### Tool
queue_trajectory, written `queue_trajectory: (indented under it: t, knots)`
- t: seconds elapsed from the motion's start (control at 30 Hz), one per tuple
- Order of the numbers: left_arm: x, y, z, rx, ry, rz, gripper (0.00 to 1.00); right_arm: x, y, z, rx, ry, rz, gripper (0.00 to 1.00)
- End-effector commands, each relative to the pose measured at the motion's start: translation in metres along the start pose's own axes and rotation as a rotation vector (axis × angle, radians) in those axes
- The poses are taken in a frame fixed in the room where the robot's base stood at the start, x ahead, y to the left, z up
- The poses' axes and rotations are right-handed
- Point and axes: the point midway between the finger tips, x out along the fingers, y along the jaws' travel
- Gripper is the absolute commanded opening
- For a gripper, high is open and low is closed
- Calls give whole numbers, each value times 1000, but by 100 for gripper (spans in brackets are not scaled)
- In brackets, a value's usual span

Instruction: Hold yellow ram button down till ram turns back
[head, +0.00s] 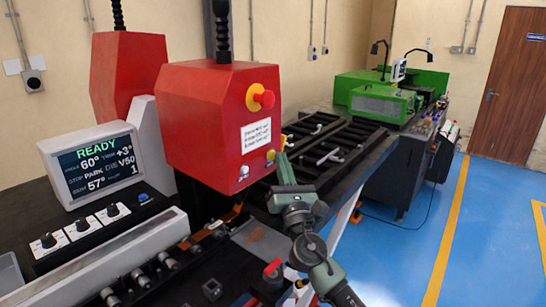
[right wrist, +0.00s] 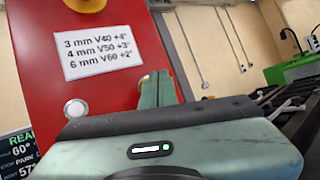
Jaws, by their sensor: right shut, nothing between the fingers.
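The yellow ram button (head: 271,155) is on the right-hand face of the red machine head (head: 205,120), below its white label (head: 256,135). My right gripper (head: 282,162) is shut and empty, with its fingertips beside the button. Whether they touch it cannot be told. A white button (right wrist: 75,108) shows left of the fingers. The screen (head: 92,165) reads READY, 60°, PARK, V50 and 57°. My left gripper is out of view.
A red mushroom button (head: 264,97) sits above the label. Black dials (head: 80,226) line the panel at left. A black rack (head: 325,150) and a green machine (head: 375,95) stand beyond. Blue floor (head: 410,245) is open at right.

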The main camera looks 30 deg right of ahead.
Motion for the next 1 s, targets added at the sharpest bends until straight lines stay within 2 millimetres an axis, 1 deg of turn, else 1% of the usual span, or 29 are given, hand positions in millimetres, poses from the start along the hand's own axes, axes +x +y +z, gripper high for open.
queue_trajectory:
  t: [1.0]
  knots:
    - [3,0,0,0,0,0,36,6,5,-5,1,0,0,0]
